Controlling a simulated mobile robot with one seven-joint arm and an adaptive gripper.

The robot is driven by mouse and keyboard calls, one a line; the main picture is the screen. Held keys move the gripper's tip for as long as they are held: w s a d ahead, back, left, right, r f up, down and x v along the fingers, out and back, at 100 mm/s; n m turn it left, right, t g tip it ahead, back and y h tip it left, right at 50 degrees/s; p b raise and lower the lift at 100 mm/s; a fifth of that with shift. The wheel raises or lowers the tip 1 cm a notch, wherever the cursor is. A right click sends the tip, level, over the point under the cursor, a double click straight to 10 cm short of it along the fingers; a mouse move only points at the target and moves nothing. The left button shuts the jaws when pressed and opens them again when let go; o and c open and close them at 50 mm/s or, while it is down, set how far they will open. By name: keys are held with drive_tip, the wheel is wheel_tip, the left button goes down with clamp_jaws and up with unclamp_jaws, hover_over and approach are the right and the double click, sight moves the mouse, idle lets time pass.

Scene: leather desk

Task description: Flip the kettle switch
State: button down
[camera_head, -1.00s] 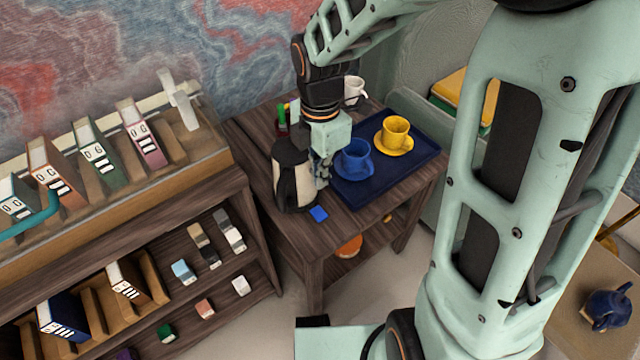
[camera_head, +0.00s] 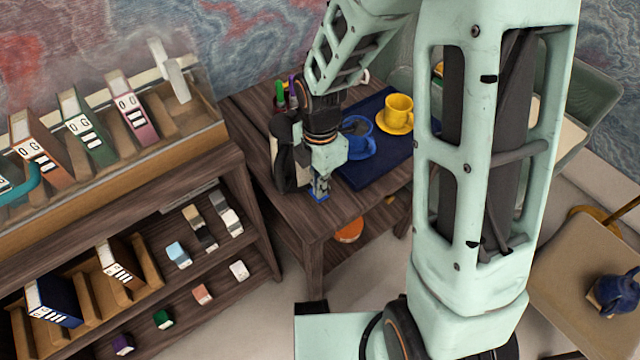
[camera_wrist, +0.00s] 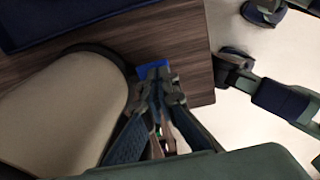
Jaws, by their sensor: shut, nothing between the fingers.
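The kettle (camera_head: 284,168) has a cream body with black parts and stands upright on the dark wooden side table. My arm hides part of it. In the wrist view, its cream body (camera_wrist: 62,112) with a dark rim fills the left side. A small blue switch tab (camera_head: 323,198) sticks out low at the kettle's front; it also shows in the wrist view (camera_wrist: 150,68). My gripper (camera_head: 319,187) is shut and empty, pointing down beside the kettle. Its fingertips (camera_wrist: 158,80) are right at the blue tab and cover part of it; I cannot tell whether they touch.
A dark blue tray (camera_head: 370,176) lies right of the kettle, with a blue cup (camera_head: 359,143) and a yellow cup (camera_head: 398,107) on saucers. Pens stand behind the kettle. A shelf unit (camera_head: 190,200) with binders is at left. The table's front edge is close to the tab.

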drive_tip(key=shift+s+d+f, duration=0.1)
drive_tip(key=shift+f, duration=0.45)
drive_tip(key=shift+r, duration=0.1)
drive_tip(key=shift+r+p, duration=0.75)
drive_tip(key=shift+p, duration=0.1)
